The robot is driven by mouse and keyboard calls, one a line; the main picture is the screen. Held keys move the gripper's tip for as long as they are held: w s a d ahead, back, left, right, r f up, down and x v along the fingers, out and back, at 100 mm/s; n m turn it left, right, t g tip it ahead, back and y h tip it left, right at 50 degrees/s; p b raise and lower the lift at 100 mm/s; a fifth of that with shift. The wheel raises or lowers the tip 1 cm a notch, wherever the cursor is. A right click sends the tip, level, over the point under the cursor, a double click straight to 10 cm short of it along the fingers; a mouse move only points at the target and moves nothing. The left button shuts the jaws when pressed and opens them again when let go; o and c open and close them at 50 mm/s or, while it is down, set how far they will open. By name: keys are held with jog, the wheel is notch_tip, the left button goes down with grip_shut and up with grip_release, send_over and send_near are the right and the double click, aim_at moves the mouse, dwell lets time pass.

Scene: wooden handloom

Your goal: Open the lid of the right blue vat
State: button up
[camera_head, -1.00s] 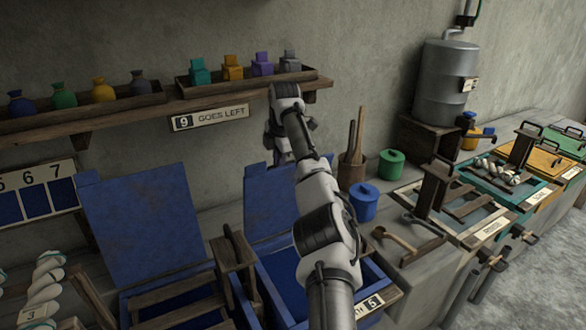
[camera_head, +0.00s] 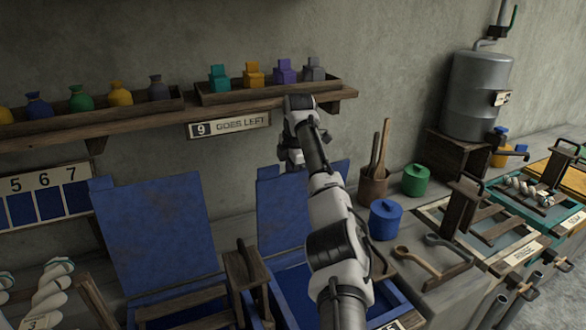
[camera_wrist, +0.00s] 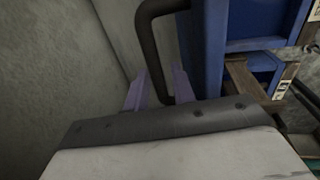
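The right blue vat (camera_head: 290,282) stands at the lower middle of the head view, its blue inside showing. Its blue lid (camera_head: 272,210) stands up at the back near the wall, partly hidden by my arm. My gripper (camera_head: 296,160) is at the upper part of this lid, small and partly hidden by my wrist. In the wrist view, the two fingers of my gripper (camera_wrist: 160,88) stand apart, with a dark bent handle (camera_wrist: 146,38) reaching down between them. I cannot tell whether they touch it. Blue panels (camera_wrist: 255,28) show to the right.
The left blue lid (camera_head: 155,240) also stands raised. A blue pot (camera_head: 385,220), a green pot (camera_head: 415,181) and a tool holder (camera_head: 374,187) stand right of my arm.

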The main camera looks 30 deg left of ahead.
jog(key=shift+o, duration=0.6)
jog(key=shift+w+a, duration=0.1)
jog(key=shift+r, duration=0.6)
notch_tip(320, 180, up, 13)
jog(key=s+d, duration=0.1)
jog(key=d, duration=0.1)
jog(key=shift+s+d, duration=0.2)
jog(key=shift+s, duration=0.15)
